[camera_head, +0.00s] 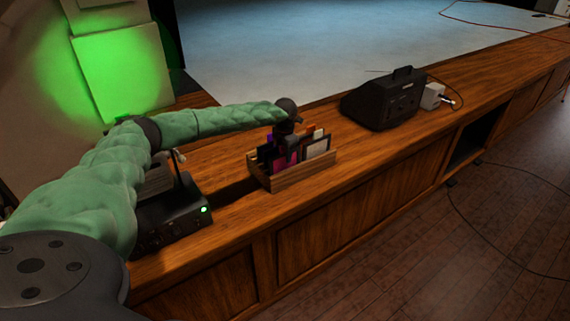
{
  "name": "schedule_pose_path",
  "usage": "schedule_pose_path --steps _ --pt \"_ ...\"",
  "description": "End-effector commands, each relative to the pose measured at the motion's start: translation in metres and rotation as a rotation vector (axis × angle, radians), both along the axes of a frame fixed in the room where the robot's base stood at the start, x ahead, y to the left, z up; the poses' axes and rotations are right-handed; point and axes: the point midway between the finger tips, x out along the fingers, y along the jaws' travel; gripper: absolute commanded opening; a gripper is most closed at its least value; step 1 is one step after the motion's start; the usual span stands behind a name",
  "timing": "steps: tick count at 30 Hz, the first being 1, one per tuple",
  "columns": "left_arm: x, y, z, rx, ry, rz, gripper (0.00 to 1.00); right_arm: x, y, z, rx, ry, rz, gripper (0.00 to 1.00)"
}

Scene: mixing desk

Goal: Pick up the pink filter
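The pink filter (281,163) stands among several other coloured filters in a wooden box (292,178) on the wooden desk. My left arm comes in from the left, and its dark gripper (285,138) hangs over the box, right at the filters. The fingers look dark and small against the filters. I cannot tell whether they are open or shut, or whether they touch the pink filter. The lower part of the pink filter is hidden by the box wall. My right gripper is not in view.
A black device with a green light (172,219) stands left of the box. A black speaker-like case (385,100) and a small white box (432,96) stand to the right. The desk (352,135) between box and case is clear. Cables lie on the floor.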

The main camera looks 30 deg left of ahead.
Motion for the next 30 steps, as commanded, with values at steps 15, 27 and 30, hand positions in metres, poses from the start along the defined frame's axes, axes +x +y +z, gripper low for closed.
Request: schedule_pose_path --steps 15,27,30 --pt "-0.0002 0.0001 -0.0017 0.0 0.0 0.0 0.0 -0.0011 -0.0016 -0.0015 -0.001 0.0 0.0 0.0" --pt "0.0001 0.0003 0.0005 0.0 0.0 0.0 0.0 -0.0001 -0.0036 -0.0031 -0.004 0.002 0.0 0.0" --pt "0.0 0.0006 0.0056 0.0 0.0 0.0 0.0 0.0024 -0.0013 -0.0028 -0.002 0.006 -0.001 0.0"
